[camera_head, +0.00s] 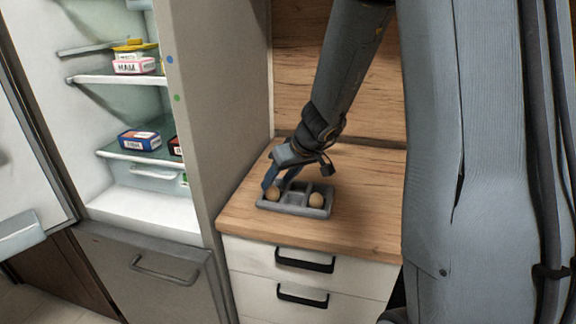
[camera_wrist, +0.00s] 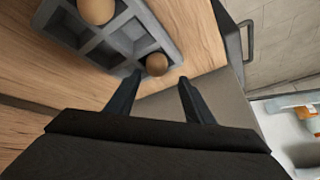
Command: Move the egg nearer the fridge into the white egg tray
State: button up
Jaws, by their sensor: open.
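Two brown eggs sit in compartments of a grey, divided tray (camera_head: 296,211) on the wooden counter. The egg nearer the fridge (camera_head: 273,193) is at the tray's left end; it also shows in the wrist view (camera_wrist: 156,65). The other egg (camera_head: 316,200) is at the right end and is partly cut off in the wrist view (camera_wrist: 97,10). My gripper (camera_head: 278,183) is open above the left end, tilted down. In the wrist view, the nearer egg lies just beyond and between my open fingertips (camera_wrist: 160,76). I see no clearly white egg tray.
The fridge (camera_head: 200,110) stands open at left. Its shelves hold a blue box (camera_head: 139,139) and a pink-white packet (camera_head: 134,66). The fridge side wall borders the counter (camera_head: 350,215), which is clear right of the tray. White drawers (camera_head: 265,260) are below.

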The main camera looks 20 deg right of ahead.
jog(key=v, duration=0.8)
jog(key=s+a+f+m+g+h, duration=0.1)
jog(key=s+f, duration=0.3)
jog(key=s, duration=0.5)
jog(key=s+a+f+m+g+h, duration=0.1)
jog(key=s+a+f+g+h, duration=0.1)
jog(key=s, duration=0.7)
notch_tip(320, 180, down, 3)
jog(key=shift+s+a+r+m+g, duration=0.25)
jog(key=shift+a+g, duration=0.2)
jog(key=shift+g, duration=0.25)
